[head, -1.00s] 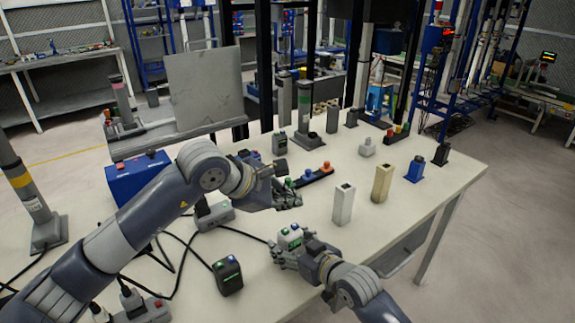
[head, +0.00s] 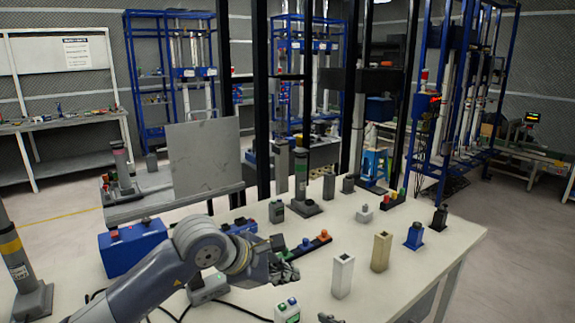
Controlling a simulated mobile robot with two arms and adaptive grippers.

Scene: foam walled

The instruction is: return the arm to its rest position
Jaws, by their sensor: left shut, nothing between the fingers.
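My left arm comes in from the lower left. Of my right arm only a small dark piece shows at the bottom edge. Its fingers are out of sight, so I cannot see whether they hold the small light box with blue and green buttons (head: 287,310) beside it.
A white block (head: 342,276) and a beige block (head: 381,252) stand upright right of my left gripper. A blue device (head: 414,236) and a black one (head: 439,218) stand near the right edge. A blue box (head: 133,247) is at left. The white table (head: 440,250) has bare patches between them.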

